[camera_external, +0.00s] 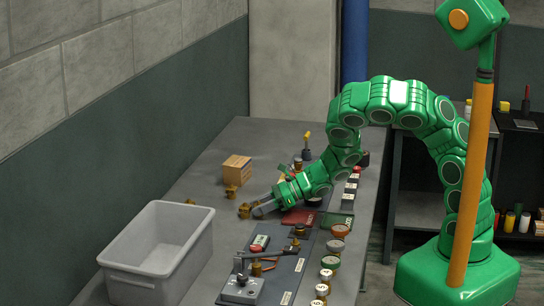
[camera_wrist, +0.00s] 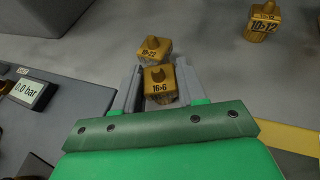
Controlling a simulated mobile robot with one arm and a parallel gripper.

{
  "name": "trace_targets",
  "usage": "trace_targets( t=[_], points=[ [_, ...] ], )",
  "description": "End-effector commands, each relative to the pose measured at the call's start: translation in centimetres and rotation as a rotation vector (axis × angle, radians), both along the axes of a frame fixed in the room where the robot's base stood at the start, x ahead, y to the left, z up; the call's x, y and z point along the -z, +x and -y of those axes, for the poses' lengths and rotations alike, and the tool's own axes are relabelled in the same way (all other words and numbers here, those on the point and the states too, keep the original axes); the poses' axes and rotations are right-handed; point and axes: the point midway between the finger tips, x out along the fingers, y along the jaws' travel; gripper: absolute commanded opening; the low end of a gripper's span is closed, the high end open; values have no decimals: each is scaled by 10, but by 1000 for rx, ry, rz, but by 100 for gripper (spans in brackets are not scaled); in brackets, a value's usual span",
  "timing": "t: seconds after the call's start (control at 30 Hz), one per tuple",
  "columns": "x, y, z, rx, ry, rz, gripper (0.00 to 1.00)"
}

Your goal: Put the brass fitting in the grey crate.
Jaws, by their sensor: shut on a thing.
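My gripper (camera_external: 262,208) reaches low over the bench from the right. In the wrist view its two grey fingers (camera_wrist: 158,82) are shut on a brass fitting (camera_wrist: 160,92) marked "16>6". A second brass fitting (camera_wrist: 152,52), marked "10>22", is just past the fingertips, very close to the held one; I cannot tell if they touch. A third brass fitting (camera_wrist: 263,24), marked "10>12", stands apart at the upper right. In the external view, brass pieces show at the fingertips (camera_external: 245,211). The grey crate (camera_external: 140,287) stands open at the front left and looks empty.
A cardboard box (camera_external: 237,169) stands behind the gripper. A dark panel (camera_external: 275,268) with a gauge, lever and fittings lies right of the crate.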

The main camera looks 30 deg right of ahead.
Motion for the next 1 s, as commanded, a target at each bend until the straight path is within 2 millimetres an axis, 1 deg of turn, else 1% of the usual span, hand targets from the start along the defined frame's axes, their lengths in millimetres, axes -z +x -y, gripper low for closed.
trace_targets(
  t=[0.03, 0.17, 0.2, 0.47, 0.6, 0.77, 1.0],
  points=[
    [0, 0, 0, 0, 0, 0, 45],
    [0, 0, 0, 0, 0, 0, 65],
    [0, 0, 0, 0, 0, 0, 66],
    [0, 0, 0, 0, 0, 0, 66],
    [-4, 0, 0, 1, 1, 1, 66],
    [-9, -5, 14, 2, -3, 2, 66],
    [-20, -17, 41, 1, -4, 0, 66]
  ],
)
